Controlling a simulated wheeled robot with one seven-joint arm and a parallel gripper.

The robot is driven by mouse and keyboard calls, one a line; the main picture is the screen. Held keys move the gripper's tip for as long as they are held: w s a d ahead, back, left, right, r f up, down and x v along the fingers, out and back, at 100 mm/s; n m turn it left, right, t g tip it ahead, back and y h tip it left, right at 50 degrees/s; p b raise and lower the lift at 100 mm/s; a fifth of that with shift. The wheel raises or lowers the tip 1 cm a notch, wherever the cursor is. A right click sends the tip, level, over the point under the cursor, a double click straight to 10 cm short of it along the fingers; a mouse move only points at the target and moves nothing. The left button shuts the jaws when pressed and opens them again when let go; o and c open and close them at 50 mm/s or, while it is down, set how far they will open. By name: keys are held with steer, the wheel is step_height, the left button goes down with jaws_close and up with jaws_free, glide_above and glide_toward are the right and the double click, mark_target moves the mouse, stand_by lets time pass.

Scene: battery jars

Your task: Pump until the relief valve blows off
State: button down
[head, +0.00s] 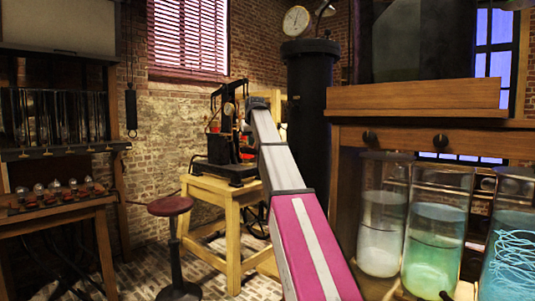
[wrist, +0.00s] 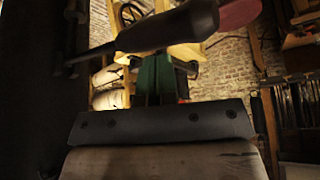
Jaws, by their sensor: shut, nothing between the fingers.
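A dark hand pump (head: 222,150) with an upright frame and a small dial stands on a light wooden table (head: 213,186) in the head view. A tall black cylinder (head: 311,110) with a round white gauge (head: 296,20) on top stands behind it. My arm reaches toward the pump, and its end hides my gripper in the head view. In the wrist view my gripper (wrist: 164,66) is shut and empty. A dark bar with a thick grip (wrist: 170,27) crosses just beyond the fingertips; I cannot tell whether they touch. I cannot make out the relief valve for certain.
A red-topped stool (head: 171,206) stands left of the pump table. A bench with several small instruments (head: 60,196) is at the far left. Glass jars (head: 384,226) with liquid stand at right, near my arm. Brick floor shows between stool and left bench.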

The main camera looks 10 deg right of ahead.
step_height(320, 180, down, 13)
step_height(320, 180, up, 14)
steer(key=shift+r, duration=0.1)
stand_by(0.8)
stand_by(2.5)
step_height(320, 180, down, 14)
step_height(320, 180, up, 14)
stand_by(1.3)
